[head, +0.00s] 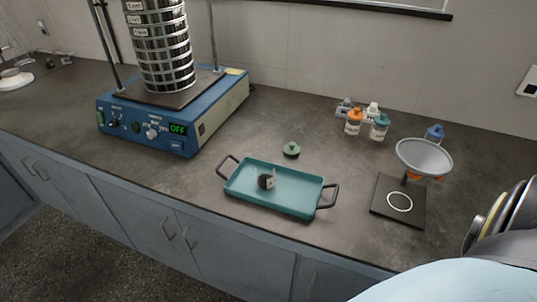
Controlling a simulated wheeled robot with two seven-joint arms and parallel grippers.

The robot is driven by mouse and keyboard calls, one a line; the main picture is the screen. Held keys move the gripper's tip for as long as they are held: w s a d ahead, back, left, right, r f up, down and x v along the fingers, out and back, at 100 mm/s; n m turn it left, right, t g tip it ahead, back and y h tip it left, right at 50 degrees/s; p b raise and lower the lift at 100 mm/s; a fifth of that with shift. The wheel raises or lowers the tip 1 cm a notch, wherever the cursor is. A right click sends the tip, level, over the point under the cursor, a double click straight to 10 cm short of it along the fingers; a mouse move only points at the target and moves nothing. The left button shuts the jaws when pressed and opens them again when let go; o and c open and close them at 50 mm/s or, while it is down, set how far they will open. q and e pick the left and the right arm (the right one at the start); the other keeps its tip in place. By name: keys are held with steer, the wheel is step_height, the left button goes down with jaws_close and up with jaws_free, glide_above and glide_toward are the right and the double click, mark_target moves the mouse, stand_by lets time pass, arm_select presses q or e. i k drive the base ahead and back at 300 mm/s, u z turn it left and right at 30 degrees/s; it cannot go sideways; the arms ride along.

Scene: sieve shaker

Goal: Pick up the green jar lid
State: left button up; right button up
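The green jar lid (291,149) lies on the dark countertop (330,140), just behind the teal tray (245,193). It is small and round with a raised knob on top. Nothing covers it or touches it. Neither my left gripper nor my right gripper shows in the head view, so I cannot see whether they are open or shut.
A blue sieve shaker (150,128) with a sieve stack (160,50) stands left, its display reading OFF. A small dark-and-white object (267,181) sits in the tray. Counter around the lid is clear.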

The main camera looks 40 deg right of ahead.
mark_target(291, 149)
steer(key=u, duration=0.25)
steer(key=i, duration=0.8)
steer(key=z, duration=1.8)
